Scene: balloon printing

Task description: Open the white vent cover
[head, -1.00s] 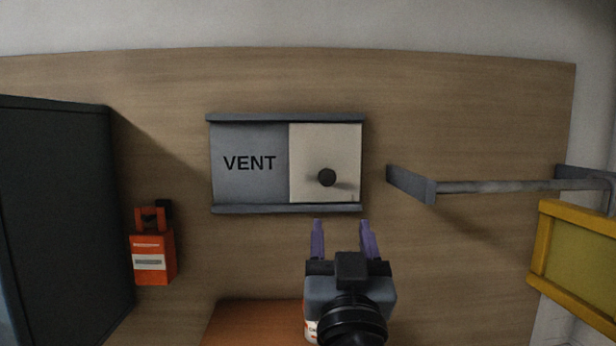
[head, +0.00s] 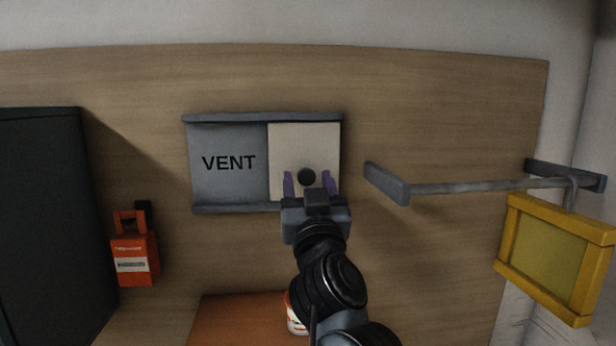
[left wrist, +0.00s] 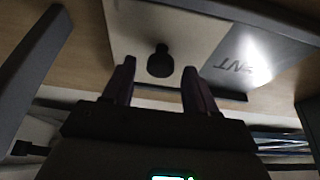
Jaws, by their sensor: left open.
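The white vent cover (head: 290,145) covers the right half of the grey vent frame (head: 225,185) on the wooden wall, with the word VENT on the bare left half. A dark round knob (head: 306,177) sticks out of the cover. My left gripper (head: 309,184) is open, its purple fingers one on each side of the knob in the head view. In the left wrist view, the knob (left wrist: 160,61) lies just beyond and between the fingertips (left wrist: 159,75), with the cover (left wrist: 180,25) behind it. I cannot tell whether the fingers overlap it in depth. My right gripper is not in view.
A grey rail (head: 480,187) juts from the wall at right, with a yellow frame (head: 560,255) hanging from it. An orange tag-like box (head: 133,260) hangs at left beside a dark cabinet (head: 45,220). An orange surface (head: 235,320) lies below.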

